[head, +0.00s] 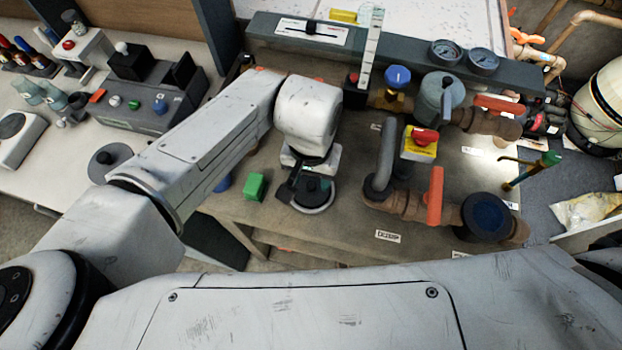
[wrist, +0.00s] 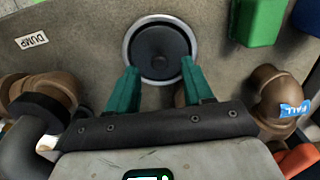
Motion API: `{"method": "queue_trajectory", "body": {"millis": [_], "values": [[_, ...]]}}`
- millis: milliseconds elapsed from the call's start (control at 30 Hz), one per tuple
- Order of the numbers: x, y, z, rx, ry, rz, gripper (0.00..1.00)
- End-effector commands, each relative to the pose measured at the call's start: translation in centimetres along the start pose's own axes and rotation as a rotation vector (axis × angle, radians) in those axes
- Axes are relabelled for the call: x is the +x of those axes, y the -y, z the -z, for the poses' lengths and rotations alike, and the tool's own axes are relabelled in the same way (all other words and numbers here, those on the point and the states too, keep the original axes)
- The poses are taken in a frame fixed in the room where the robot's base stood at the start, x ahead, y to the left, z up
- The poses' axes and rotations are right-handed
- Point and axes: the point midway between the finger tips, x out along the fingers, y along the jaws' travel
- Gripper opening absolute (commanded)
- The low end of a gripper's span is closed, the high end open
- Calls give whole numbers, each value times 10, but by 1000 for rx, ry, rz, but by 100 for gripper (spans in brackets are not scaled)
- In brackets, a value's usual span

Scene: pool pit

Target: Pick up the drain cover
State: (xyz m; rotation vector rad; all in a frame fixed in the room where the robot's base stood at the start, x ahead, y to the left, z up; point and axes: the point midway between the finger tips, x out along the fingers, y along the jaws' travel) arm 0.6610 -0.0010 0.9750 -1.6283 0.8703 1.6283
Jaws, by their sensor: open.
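My gripper (head: 312,182) is open and empty, pointing down over the bench. In the wrist view its two teal fingers (wrist: 160,68) stand apart, their tips overlapping the near edge of a dark round disc (wrist: 160,52) with a pale metal rim. This disc also shows in the head view under my gripper (head: 314,208), partly hidden by it. Whether the fingers touch it cannot be told. A second disc, grey with a dark knob (head: 108,158), lies on the white table at left. No label tells which disc is the drain cover.
A green block (head: 255,186) and a blue object (head: 222,183) are beside the rimmed disc. Brown pipes with an orange-red lever (head: 435,196) and a grey hose bend (head: 385,155) stand to the right. A DUMP label (head: 388,236) lies near the bench's front edge.

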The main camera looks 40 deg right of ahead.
Motion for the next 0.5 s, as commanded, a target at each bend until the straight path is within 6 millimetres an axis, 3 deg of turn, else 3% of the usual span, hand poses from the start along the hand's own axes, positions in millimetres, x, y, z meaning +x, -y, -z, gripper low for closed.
{"method": "queue_trajectory", "body": {"millis": [33,133,500], "values": [[13,0,0,1,2,1,51],[22,0,0,1,1,0,51],[23,0,0,0,0,-1,48]]}}
